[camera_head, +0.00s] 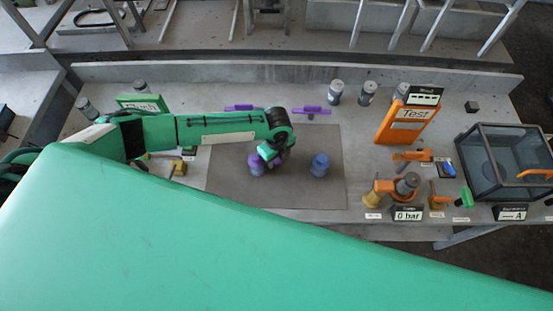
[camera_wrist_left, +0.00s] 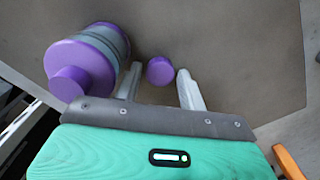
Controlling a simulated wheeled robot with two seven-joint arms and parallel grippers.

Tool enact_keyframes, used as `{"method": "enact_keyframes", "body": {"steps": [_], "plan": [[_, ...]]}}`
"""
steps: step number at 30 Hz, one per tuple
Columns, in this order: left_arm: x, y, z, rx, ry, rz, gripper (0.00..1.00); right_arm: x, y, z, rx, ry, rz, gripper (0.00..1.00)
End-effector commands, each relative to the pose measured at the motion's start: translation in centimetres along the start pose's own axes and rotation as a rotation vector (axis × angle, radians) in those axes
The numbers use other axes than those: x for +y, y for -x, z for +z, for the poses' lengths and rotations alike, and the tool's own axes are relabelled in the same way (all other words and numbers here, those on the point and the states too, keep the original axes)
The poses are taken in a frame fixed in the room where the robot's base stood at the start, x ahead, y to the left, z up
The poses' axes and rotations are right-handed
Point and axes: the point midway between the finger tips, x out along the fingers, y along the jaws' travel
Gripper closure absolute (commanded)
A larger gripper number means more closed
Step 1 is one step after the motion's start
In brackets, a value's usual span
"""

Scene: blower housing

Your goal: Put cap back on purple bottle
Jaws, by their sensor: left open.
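The purple bottle (camera_head: 256,167) stands on the dark mat (camera_head: 225,180), partly hidden by my left gripper. In the left wrist view, the purple bottle (camera_wrist_left: 85,62) has a grey band and a narrower purple top and is just left of the fingers. A small purple cap (camera_wrist_left: 160,70) shows between the two fingertips, apart from the bottle. My left gripper (camera_wrist_left: 158,78) is open, pointing down over the mat, with a gap on both sides of the cap. In the head view the left gripper (camera_head: 270,152) is beside the bottle, and the cap is hidden. My right gripper is in neither view.
A blue bottle (camera_head: 320,166) stands on the mat to the right. Purple pieces (camera_head: 311,111) and grey-topped jars (camera_head: 336,92) are behind. An orange test device (camera_head: 405,120), orange valve fittings (camera_head: 405,186) and a glass-sided box (camera_head: 500,165) fill the right. The mat's front right is clear.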

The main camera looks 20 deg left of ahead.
Motion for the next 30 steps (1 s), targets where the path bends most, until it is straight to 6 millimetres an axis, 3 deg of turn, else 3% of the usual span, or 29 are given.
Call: {"method": "enact_keyframes", "body": {"steps": [3,8,22,30], "plan": [[0.0,0.0,0.0,0.0,0.0,0.0,0.59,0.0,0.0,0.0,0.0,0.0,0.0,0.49],[0.0,0.0,0.0,0.0,0.0,0.0,0.91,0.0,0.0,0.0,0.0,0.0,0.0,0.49],[0.0,0.4,0.1,0.0,0.0,-0.001,0.92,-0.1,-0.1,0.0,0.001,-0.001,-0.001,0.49],[-0.1,3.6,0.1,0.0,-0.001,-0.005,0.92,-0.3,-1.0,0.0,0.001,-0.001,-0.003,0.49]]}}
